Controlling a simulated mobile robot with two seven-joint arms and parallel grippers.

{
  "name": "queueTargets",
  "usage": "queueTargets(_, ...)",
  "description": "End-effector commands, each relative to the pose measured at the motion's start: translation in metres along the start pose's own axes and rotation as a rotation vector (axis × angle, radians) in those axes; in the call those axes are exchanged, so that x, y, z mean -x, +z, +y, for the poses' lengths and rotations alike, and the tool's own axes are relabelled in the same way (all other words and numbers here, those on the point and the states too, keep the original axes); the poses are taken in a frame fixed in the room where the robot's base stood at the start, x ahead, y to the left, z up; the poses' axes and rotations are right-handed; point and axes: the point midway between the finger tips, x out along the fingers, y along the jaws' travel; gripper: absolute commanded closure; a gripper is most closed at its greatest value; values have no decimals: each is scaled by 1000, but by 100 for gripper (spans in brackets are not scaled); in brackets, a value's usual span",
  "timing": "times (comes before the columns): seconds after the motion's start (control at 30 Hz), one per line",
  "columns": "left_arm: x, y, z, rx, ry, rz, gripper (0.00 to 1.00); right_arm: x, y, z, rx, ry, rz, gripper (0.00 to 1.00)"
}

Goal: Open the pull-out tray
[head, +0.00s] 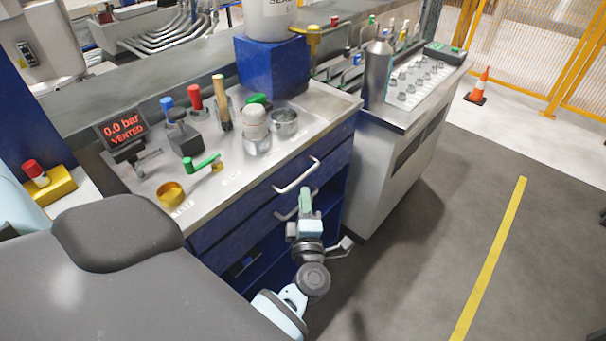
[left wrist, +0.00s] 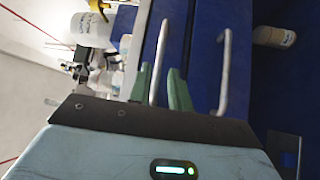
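The blue cabinet front under the metal worktop has two bar handles in the head view. The upper handle (head: 297,176) is on the upper drawer front (head: 262,186), which looks shut. The lower handle (head: 284,216) is below it, partly covered by my left gripper. My left gripper (head: 305,198) is in front of the cabinet, fingers towards it. In the left wrist view its two green fingers (left wrist: 160,88) are apart, with one handle (left wrist: 163,45) lined up between them; I cannot tell whether they touch it. The other handle (left wrist: 226,70) is to the right. My right gripper is not in view.
The worktop (head: 222,190) carries valves, a glass jar (head: 257,135) and a pressure display (head: 124,128). Open blue shelves lie below the drawers. A grey cabinet (head: 385,180) stands at the right. The floor (head: 440,230) further right is clear.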

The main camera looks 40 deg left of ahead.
Motion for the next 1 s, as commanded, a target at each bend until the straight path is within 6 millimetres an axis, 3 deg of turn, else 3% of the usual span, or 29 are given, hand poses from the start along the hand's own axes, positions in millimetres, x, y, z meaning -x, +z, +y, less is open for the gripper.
queueTargets(0.5, -67, 0, 1, -2, 3, -1, 80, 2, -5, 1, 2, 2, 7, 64)
queueTargets(0.9, -76, 0, 0, -1, 1, -1, 80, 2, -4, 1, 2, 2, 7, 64)
queueTargets(1.0, -75, 0, 0, -1, 1, -1, 91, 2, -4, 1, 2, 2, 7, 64)
